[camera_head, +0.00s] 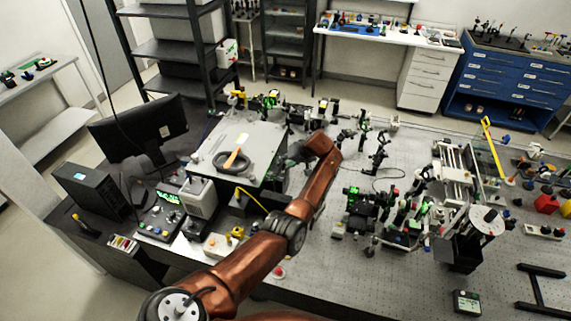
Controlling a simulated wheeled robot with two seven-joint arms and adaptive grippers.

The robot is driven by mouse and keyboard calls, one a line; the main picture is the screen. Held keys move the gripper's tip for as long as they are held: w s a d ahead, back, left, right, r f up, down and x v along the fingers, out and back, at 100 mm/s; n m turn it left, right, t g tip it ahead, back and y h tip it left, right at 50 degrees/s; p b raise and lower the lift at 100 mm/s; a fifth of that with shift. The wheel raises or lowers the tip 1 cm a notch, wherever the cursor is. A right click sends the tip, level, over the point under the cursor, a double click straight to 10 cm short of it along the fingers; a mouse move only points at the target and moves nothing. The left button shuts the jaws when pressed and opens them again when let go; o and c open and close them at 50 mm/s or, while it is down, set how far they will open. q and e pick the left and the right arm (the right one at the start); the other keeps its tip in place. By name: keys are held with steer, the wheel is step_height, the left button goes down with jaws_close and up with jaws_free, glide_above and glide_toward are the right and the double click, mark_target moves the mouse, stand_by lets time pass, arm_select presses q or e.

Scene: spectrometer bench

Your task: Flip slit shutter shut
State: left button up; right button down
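A grey instrument box (206,168) stands on the bench left of centre, most likely the spectrometer. A dark ring with an orange-brown strip (236,160) lies on its top. I cannot make out the slit shutter; the box's right side is partly hidden by my arm and dark parts. My copper-coloured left arm comes up from the bottom left, and its wrist bends over beside the box's right side. My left gripper (290,160) is small and dark against that side, and its fingers cannot be made out. My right gripper is not in view.
Crowded optical mounts (385,210) stand right of my arm, with a rail assembly (455,172) beyond. A monitor (138,128), a black box (92,190) and a control box (160,217) stand at left. The perforated bench top (370,285) is clear at front centre.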

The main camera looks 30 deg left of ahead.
arm_select(q)
steer(key=v, duration=1.2)
